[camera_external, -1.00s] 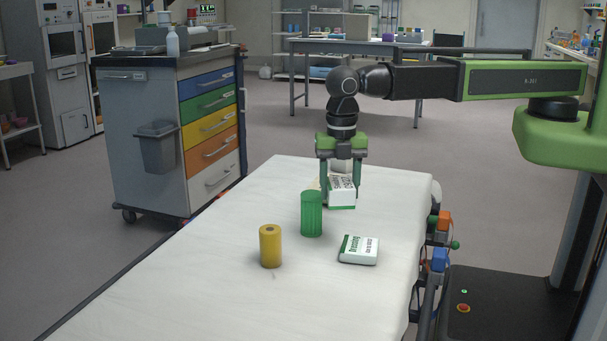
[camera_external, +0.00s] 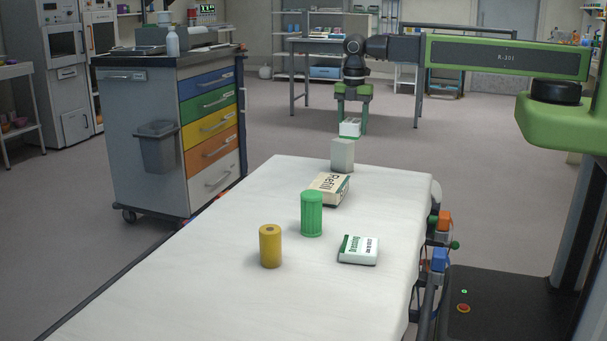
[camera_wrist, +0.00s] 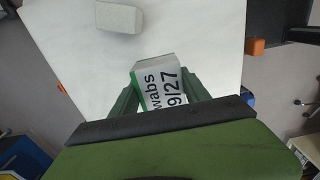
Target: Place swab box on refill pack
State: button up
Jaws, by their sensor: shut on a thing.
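The swab box (camera_external: 349,128) is a small white box with a green edge. My gripper (camera_external: 351,121) is shut on it and holds it in the air at the far end of the bed. In the wrist view the box (camera_wrist: 163,88) shows part of the word "Swabs" between my fingers. The refill pack (camera_external: 326,186) is a cream box with "Refill" lettering, lying on the bed nearer the camera than the gripper. The swab box is apart from it. The refill pack cannot be made out in the wrist view.
A plain grey-white block (camera_external: 342,155) stands on the bed behind the refill pack; it also shows in the wrist view (camera_wrist: 119,17). A green ribbed canister (camera_external: 311,214), a yellow cylinder (camera_external: 270,246) and a dressing box (camera_external: 358,250) stand nearer. The bed's left side (camera_external: 180,265) is clear.

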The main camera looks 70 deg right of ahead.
jog(key=b, duration=0.7)
send_over(330, 181)
jog(key=f, duration=0.7)
jog(key=shift+d, duration=0.3)
jog(key=shift+a, duration=0.3)
notch_tip(330, 181, down, 4)
jog(key=b, duration=0.4)
jog(key=shift+f, duration=0.2)
jog(key=shift+r, duration=0.2)
jog(key=shift+f, duration=0.15)
jog(key=o, duration=1.4)
